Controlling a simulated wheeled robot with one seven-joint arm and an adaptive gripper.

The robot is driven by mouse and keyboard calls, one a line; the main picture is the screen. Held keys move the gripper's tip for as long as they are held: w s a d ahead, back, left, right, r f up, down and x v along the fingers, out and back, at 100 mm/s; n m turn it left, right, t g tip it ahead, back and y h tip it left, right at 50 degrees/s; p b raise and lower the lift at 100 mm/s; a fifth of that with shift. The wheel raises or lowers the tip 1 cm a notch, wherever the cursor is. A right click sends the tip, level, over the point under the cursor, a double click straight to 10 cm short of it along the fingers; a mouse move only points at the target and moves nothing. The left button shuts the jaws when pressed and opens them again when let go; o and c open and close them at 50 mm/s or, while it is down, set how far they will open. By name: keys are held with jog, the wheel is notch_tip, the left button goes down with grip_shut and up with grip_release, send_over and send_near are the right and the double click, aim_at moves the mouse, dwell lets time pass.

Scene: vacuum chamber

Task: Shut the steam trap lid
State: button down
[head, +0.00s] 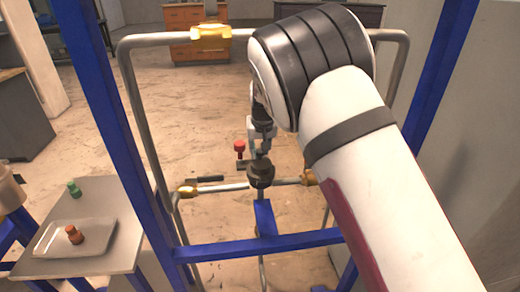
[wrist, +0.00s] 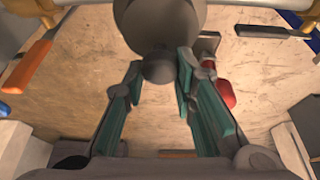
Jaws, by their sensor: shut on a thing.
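The steam trap (head: 260,174) is a dark grey round body on the horizontal pipe in the middle of the blue frame. In the wrist view its large rounded grey part (wrist: 163,17) is at the top centre, with a short round knob (wrist: 158,69) sticking out toward me. My gripper (head: 261,150) is just above the trap in the head view. In the wrist view my gripper (wrist: 160,74) has its two teal-padded fingers on either side of the knob, closed on it. How far the lid is open cannot be told, as my arm and gripper cover part of it.
A red-handled valve (head: 239,147) is close to the left of my gripper. A lever (head: 210,178) lies along the pipe, left of the trap. Blue posts (head: 95,90) and grey pipes surround the arm. A side table (head: 115,195) with a tray stands at left.

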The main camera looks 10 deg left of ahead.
jog(key=c, duration=1.3)
grip_release()
jog(key=shift+w, duration=0.2)
jog(key=shift+s, duration=0.1)
jog(key=v, duration=1.2)
jog(key=shift+s, duration=0.1)
